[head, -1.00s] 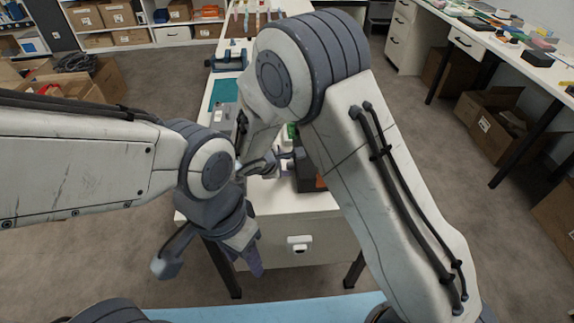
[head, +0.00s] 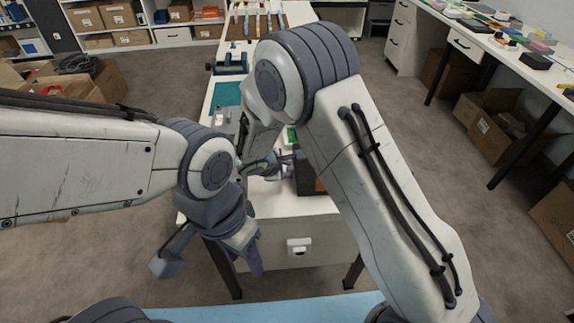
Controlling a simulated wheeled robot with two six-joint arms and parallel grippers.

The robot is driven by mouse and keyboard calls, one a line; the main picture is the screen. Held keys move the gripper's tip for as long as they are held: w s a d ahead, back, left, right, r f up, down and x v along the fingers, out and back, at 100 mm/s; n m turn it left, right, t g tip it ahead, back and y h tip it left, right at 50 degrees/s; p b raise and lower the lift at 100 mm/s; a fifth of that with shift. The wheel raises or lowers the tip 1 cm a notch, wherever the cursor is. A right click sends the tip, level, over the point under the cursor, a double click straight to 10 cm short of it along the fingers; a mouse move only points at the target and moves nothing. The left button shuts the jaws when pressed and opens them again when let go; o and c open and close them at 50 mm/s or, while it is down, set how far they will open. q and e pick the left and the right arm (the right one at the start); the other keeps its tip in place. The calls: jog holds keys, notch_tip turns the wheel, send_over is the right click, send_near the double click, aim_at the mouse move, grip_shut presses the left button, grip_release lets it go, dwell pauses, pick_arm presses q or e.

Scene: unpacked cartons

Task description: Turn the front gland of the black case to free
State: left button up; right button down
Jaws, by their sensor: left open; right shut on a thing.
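The black case (head: 305,182) stands on the white bench, partly hidden behind my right arm. An orange patch shows at its right. My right gripper (head: 285,166) is at the case's left side, shut on a small part there. This seems to be the front gland, but the fingers and the small size hide its shape and its angle. My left gripper (head: 211,258) hangs in front of the bench's near left corner, fingers spread wide, open and empty, well apart from the case.
The white bench (head: 318,206) runs away from me, with a drawer front (head: 290,252) at its near end. A teal mat (head: 227,95) and a blue-grey vise-like tool (head: 229,63) lie further back. A side table (head: 500,50) holds small items at the right.

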jog(key=shift+w+r+n+g+p, duration=0.25)
jog(key=shift+g+p, duration=0.7)
jog(key=shift+p, duration=2.05)
jog(key=shift+w+r+n+g+p, duration=0.2)
jog(key=shift+g+p, duration=0.75)
jog(key=shift+p, duration=2)
jog(key=shift+f+g+p, duration=0.1)
jog(key=shift+g+p, duration=0.3)
jog(key=shift+p, duration=0.15)
jog(key=shift+w+f+g, duration=0.1)
jog(key=shift+w+g, duration=0.05)
jog(key=shift+g, duration=0.35)
jog(key=shift+n, duration=0.25)
jog(key=c, duration=0.9)
grip_release()
jog(key=shift+a+r, duration=0.2)
jog(key=shift+r, duration=0.25)
jog(key=b+v, duration=0.2)
jog(key=v, duration=0.7)
jog(key=shift+w+r, duration=0.2)
jog(key=shift+r, duration=0.1)
